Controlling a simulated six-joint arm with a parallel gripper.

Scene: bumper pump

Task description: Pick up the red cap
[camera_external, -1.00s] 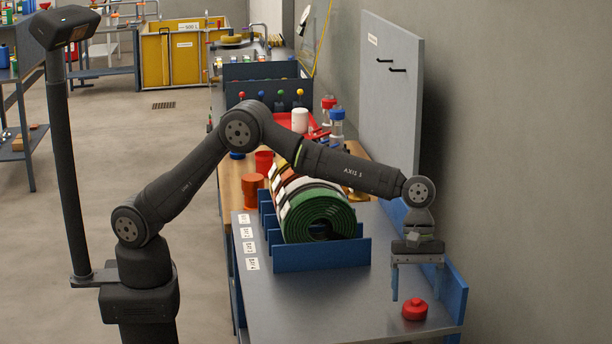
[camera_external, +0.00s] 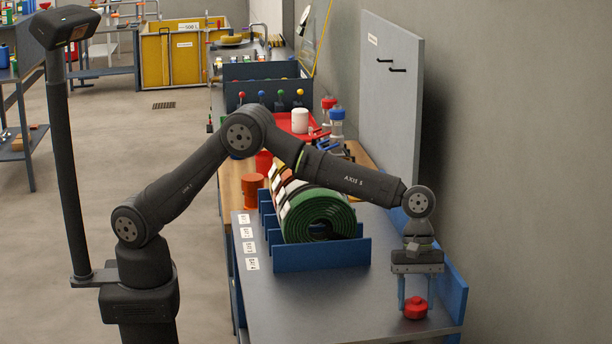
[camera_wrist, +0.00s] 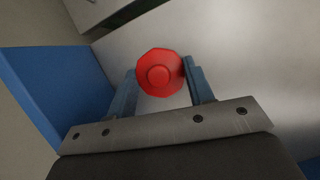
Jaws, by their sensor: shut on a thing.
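The red cap (camera_external: 415,308) is a round piece with a raised knob on top, at the front right of the grey bench top. In the wrist view the red cap (camera_wrist: 160,74) lies between the two blue fingers, near their tips. My gripper (camera_external: 415,304) points down, its fingers shut on the cap's sides. In the wrist view my gripper (camera_wrist: 160,80) has a finger on either side of the cap. The cap appears upright and at bench level; I cannot tell whether it still touches the surface.
A blue rack (camera_external: 322,257) with several rolled hoses, the nearest green (camera_external: 320,218), stands left of my gripper. A blue edge rail (camera_external: 453,290) and the wall are close on the right. The grey bench top (camera_external: 330,300) in front of the rack is clear.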

